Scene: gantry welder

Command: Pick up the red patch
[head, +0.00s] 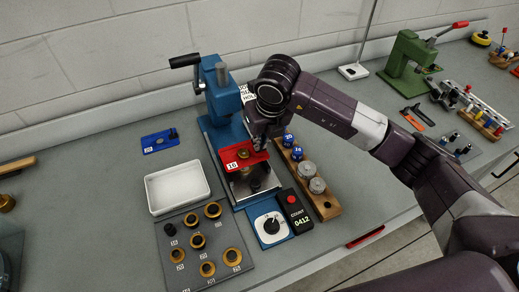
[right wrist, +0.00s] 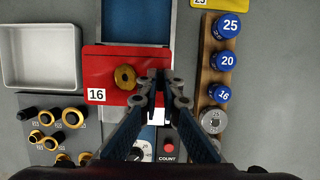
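The red patch (head: 232,163) is a flat red plate with a white "16" label and a brass ring on it. In the head view it shows in front of the blue press, above the press base. In the right wrist view the red patch (right wrist: 105,70) lies under my fingertips. My right gripper (head: 262,138) is at the plate's right end. In the right wrist view the fingers of my right gripper (right wrist: 160,78) are close together there, beside the brass ring, shut on the plate; the exact contact is hidden. My left gripper is not in view.
The blue press (head: 222,98) stands behind the plate. A white tray (head: 178,187) and a grey board (head: 172,262) with brass rings are left and front. A wooden rack (head: 327,207) and a counter box (head: 292,211) are right. A blue plate (head: 160,141) lies at left.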

